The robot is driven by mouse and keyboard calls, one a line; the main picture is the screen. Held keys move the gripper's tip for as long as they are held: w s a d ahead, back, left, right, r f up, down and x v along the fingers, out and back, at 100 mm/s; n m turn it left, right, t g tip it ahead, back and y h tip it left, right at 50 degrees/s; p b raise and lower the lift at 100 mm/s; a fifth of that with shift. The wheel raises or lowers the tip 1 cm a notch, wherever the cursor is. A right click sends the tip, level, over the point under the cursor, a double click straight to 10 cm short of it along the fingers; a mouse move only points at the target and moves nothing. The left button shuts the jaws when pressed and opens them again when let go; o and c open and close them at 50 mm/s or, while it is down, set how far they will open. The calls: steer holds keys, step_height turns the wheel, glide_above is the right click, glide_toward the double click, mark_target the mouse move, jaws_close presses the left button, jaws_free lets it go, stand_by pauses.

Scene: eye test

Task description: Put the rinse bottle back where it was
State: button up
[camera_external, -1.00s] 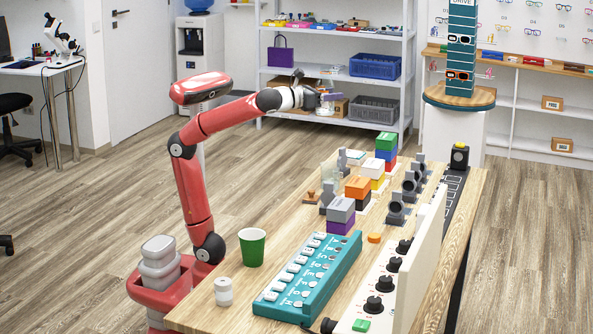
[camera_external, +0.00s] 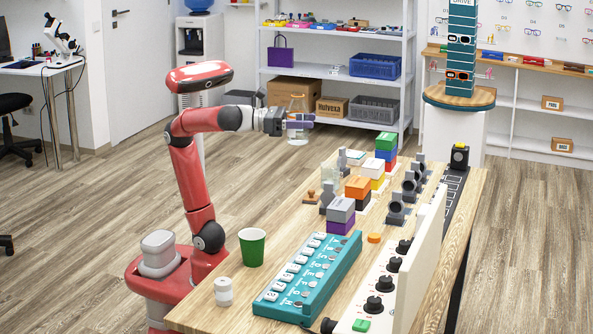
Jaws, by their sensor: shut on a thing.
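My gripper (camera_external: 300,123) is shut on a clear bottle with an orange-tinted top, which I take to be the rinse bottle (camera_external: 297,137). It holds the bottle upright in the air, left of the far end of the wooden table (camera_external: 208,310). The gripper's fingers cover the bottle's middle. The bottle is small in the picture, so any label cannot be read. No marked place for the bottle can be made out.
On the table stand a green cup (camera_external: 252,248), a white jar (camera_external: 223,291), a teal key panel (camera_external: 308,279), stacked coloured boxes (camera_external: 341,216) and grey holders (camera_external: 396,210). A shelf rack (camera_external: 335,79) with cardboard boxes (camera_external: 294,91) stands behind.

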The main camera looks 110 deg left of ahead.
mark_target(306, 141)
steer(key=shift+s+d+f, duration=0.1)
steer(key=shift+d+f, duration=0.2)
steer(key=shift+f, duration=0.25)
steer(key=shift+s+d+f, duration=0.1)
steer(key=shift+d+f, duration=0.15)
steer(key=shift+f, duration=0.25)
step_height(306, 141, down, 3)
steer(key=shift+f, duration=0.15)
step_height(306, 141, down, 20)
steer(key=b, duration=0.6)
steer(key=shift+r+b, duration=0.2)
steer(key=shift+b, duration=0.1)
steer(key=shift+f, duration=0.1)
steer(key=o, duration=0.6)
steer(key=shift+f, duration=0.15)
steer(key=o, duration=0.4)
steer(key=shift+o, duration=0.2)
